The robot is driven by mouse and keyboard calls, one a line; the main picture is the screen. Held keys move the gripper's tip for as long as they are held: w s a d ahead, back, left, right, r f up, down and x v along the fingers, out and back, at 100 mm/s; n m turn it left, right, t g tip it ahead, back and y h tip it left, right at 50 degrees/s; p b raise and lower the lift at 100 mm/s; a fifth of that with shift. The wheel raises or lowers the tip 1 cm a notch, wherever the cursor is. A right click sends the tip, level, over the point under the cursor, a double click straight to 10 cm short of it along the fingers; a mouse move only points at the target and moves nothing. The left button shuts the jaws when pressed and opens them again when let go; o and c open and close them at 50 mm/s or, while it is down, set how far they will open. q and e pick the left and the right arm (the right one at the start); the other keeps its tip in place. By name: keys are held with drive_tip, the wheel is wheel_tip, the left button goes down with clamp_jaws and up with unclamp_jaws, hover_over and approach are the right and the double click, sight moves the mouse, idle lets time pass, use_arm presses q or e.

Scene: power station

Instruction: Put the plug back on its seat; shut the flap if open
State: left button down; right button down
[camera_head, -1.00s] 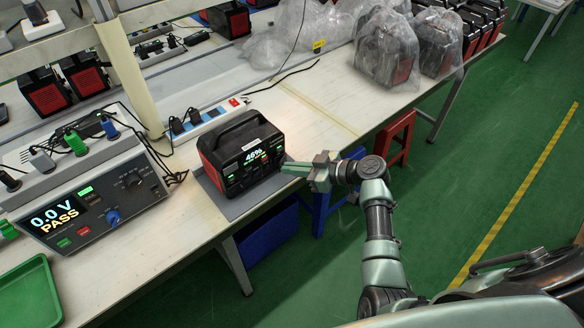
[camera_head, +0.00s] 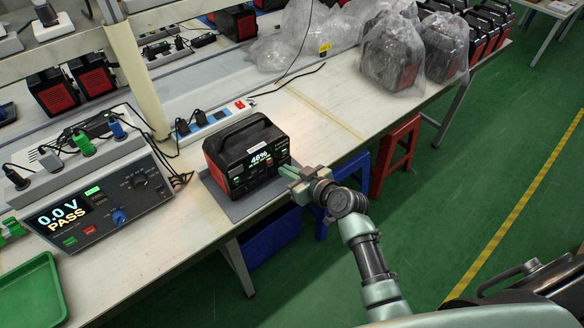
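The power station (camera_head: 246,155), black with red sides and a lit display reading 46%, stands upright on a grey mat (camera_head: 238,208) on the bench. I cannot make out a flap. My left gripper is out of view.
A tester (camera_head: 100,205) reading 0.0 V PASS stands left of the station, with a green tray (camera_head: 30,290) in front. A power strip (camera_head: 215,118) lies behind the station. Bagged units (camera_head: 392,55) stand at the back right. A red stool (camera_head: 398,150) stands beside the bench.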

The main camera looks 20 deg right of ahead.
drive_tip(key=shift+a+f, duration=0.1)
drive_tip(key=c, duration=1.6)
unclamp_jaws()
drive_tip(key=v, duration=0.7)
drive_tip(key=shift+s+b, duration=0.3)
drive_tip(key=shift+s, duration=0.05)
